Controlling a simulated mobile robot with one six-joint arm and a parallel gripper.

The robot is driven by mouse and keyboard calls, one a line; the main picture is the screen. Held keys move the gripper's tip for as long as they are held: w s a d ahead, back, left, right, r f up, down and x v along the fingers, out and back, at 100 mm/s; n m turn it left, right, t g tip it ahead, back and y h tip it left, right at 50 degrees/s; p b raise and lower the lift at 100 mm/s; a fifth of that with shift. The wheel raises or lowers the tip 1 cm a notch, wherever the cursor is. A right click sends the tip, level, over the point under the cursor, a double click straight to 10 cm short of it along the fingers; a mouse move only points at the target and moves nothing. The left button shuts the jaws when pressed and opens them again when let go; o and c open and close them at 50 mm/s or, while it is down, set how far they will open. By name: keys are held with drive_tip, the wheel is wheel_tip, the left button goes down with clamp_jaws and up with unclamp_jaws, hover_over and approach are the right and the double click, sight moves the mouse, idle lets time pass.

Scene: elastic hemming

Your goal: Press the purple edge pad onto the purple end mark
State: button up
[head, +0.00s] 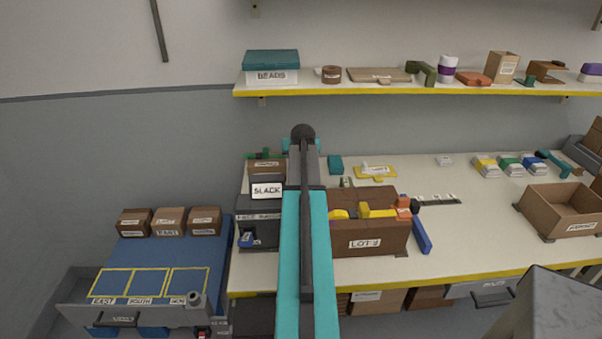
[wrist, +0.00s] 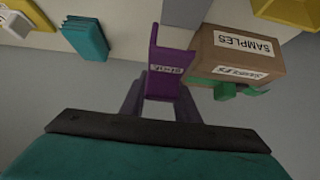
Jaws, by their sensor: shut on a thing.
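The purple edge pad (wrist: 167,62) shows in the wrist view as a purple piece with a small white label, too small to read surely. It sits between the two fingers of my gripper (wrist: 163,100), which is shut on it. Its upper end lies close beside a brown box marked SAMPLES; I cannot tell whether they touch. In the head view my own arm hides the gripper and the pad. I cannot make out the purple end mark in either view.
The SAMPLES box (wrist: 240,50) has green pieces at its side, and a teal block (wrist: 84,38) stands left. In the head view a brown LOT box (head: 363,243) and a SLACK sign (head: 267,190) flank my arm. The right-middle worktop (head: 465,225) is clear. A shelf (head: 330,91) hangs above.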

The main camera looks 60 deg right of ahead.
drive_tip(key=shift+f+p, duration=0.35)
drive_tip(key=shift+f, duration=1.3)
drive_tip(key=shift+f+p, duration=0.65)
drive_tip(key=shift+f, duration=1.65)
drive_tip(key=o, duration=0.9)
drive_tip(key=shift+f, duration=0.1)
drive_tip(key=shift+b+v, duration=0.85)
drive_tip(key=shift+v, duration=0.85)
drive_tip(key=b+v, duration=0.2)
drive_tip(key=v, duration=0.8)
drive_tip(key=shift+s, duration=0.15)
